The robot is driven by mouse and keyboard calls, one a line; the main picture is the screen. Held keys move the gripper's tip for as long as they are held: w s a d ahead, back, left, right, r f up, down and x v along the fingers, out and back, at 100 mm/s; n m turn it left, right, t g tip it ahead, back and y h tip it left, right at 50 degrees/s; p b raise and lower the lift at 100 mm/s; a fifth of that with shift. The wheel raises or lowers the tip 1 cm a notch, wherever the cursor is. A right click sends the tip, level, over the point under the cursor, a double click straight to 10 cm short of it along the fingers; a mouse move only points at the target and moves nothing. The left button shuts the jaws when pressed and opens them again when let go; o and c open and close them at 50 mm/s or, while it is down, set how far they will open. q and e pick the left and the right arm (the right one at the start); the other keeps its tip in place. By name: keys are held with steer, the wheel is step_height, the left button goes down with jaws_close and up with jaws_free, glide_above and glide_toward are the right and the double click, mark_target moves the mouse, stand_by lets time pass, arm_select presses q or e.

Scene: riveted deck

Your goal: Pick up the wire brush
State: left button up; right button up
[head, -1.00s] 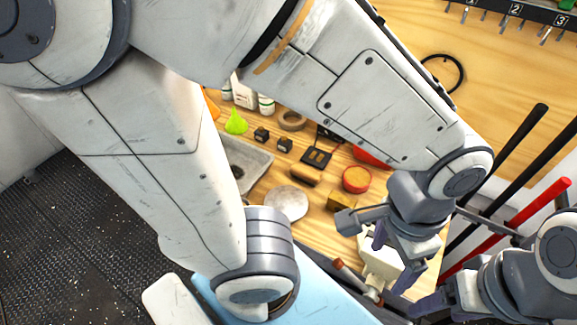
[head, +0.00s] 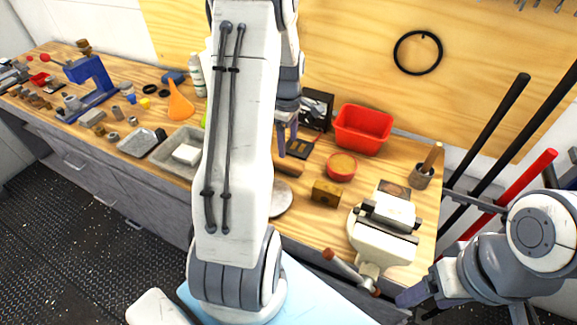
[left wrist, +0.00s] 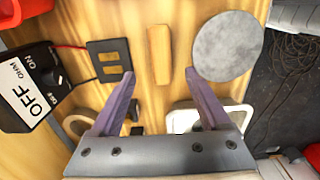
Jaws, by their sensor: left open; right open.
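The likely wire brush, a narrow wooden block (left wrist: 160,55), lies on the bench in the left wrist view. Its bristles cannot be seen. In the head view a brown wooden piece (head: 288,169) shows partly behind my left arm and looks like the same thing. My left gripper (left wrist: 159,78) is open and empty, its fingers pointing toward the block, with one fingertip on each side of it in the picture. In the head view the left gripper (head: 286,150) is above the bench, partly hidden by my arm. My right gripper (head: 425,300) is open at the lower right, away from the brush.
A grey disc (left wrist: 228,46) lies right of the block and a dark two-square plate (left wrist: 110,60) left of it. A meter marked OFF (left wrist: 25,90) stands further left. A round tin (head: 342,166), red bin (head: 363,128), yellowish block (head: 325,192) and vise (head: 385,238) are nearby.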

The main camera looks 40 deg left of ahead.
mark_target(288, 160)
arm_select(q)
step_height(288, 160, down, 3)
steer(key=shift+d+f, duration=0.1)
steer(key=shift+s+f+p, duration=0.1)
steer(key=shift+f+p, duration=0.8)
steer(key=shift+f, duration=1.75)
jaws_close()
